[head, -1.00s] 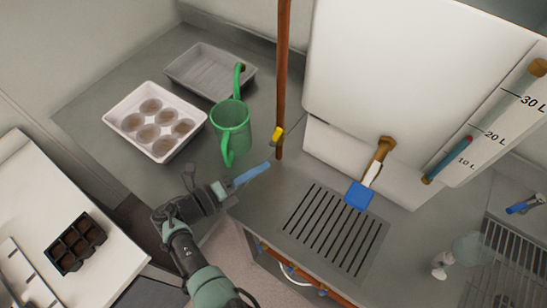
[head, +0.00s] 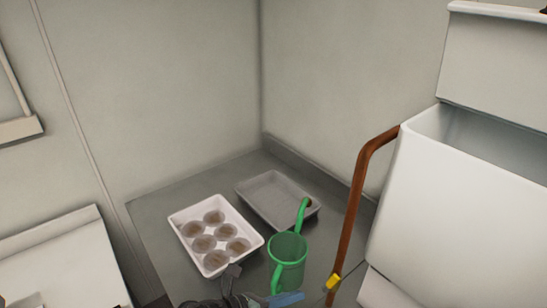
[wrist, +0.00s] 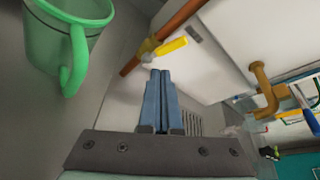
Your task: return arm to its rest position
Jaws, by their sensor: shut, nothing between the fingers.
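My gripper (wrist: 161,98) shows in the wrist view with its two blue fingers together and nothing between them. In the head view my gripper (head: 287,299) is at the bottom edge, in front of the green watering can (head: 287,262), and mostly cut off by the frame. The wrist view shows the green can (wrist: 62,45) at the upper left, apart from the fingers. The yellow-handled valve (wrist: 171,46) on the copper pipe lies beyond the fingertips in that view.
A white tray with several brown pots (head: 186,222) and an empty grey tray (head: 270,198) stand on the counter. A copper pipe (head: 354,205) rises beside the white tank (head: 455,190). A brass tap (wrist: 264,85) shows at the right of the wrist view.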

